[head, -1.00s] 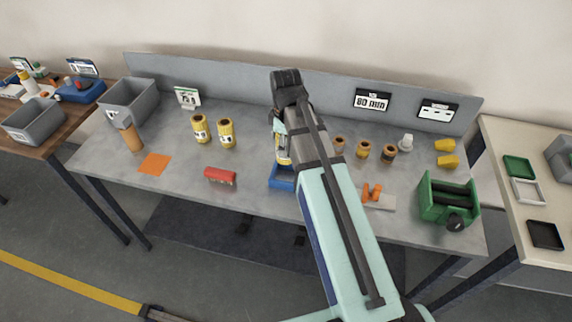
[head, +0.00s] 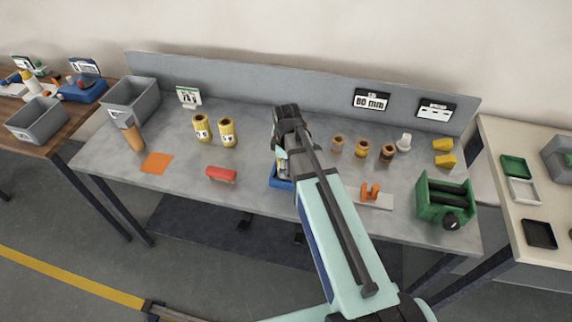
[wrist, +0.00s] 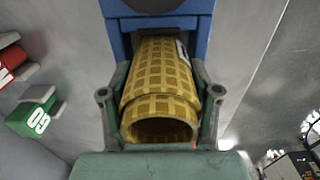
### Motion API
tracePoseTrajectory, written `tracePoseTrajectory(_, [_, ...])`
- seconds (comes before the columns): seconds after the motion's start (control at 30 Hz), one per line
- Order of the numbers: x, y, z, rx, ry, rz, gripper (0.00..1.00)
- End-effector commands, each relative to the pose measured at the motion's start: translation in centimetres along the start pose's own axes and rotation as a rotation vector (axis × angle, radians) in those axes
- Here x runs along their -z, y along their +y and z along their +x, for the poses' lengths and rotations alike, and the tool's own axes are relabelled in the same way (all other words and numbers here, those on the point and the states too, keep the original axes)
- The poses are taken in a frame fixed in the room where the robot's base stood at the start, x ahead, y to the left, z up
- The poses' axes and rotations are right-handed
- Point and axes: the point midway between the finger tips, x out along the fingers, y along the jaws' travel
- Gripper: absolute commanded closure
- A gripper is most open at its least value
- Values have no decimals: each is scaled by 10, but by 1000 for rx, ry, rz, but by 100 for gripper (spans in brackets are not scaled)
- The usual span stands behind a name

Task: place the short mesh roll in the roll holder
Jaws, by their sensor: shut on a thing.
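The short mesh roll (wrist: 162,80) is a yellow, grid-patterned hollow tube in the wrist view. My gripper (wrist: 159,76) is shut on it, with one finger on each side, and its open end faces the camera. The blue roll holder (wrist: 197,28) is straight beyond the roll's far end. The far end overlaps the holder in the picture; I cannot tell whether it is seated. In the head view my arm covers most of the roll and part of the blue holder (head: 281,183) on the table.
Two yellow mesh rolls (head: 228,132) stand left of the holder. A red block (head: 221,174) lies nearer on the left. Several small orange-brown cylinders (head: 362,149) stand to the right, with an orange part on a plate (head: 376,201) and a green roller machine (head: 446,200).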

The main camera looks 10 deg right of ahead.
Motion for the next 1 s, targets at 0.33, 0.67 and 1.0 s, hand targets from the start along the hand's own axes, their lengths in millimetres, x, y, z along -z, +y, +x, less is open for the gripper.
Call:
tracePoseTrajectory(0.33, [0, 0, 3, 0, 0, 0, 88])
tracePoseTrajectory(0.67, [0, 0, 4, 0, 0, 0, 12])
tracePoseTrajectory(1.0, [0, 1, -5, -3, 1, 0, 12])
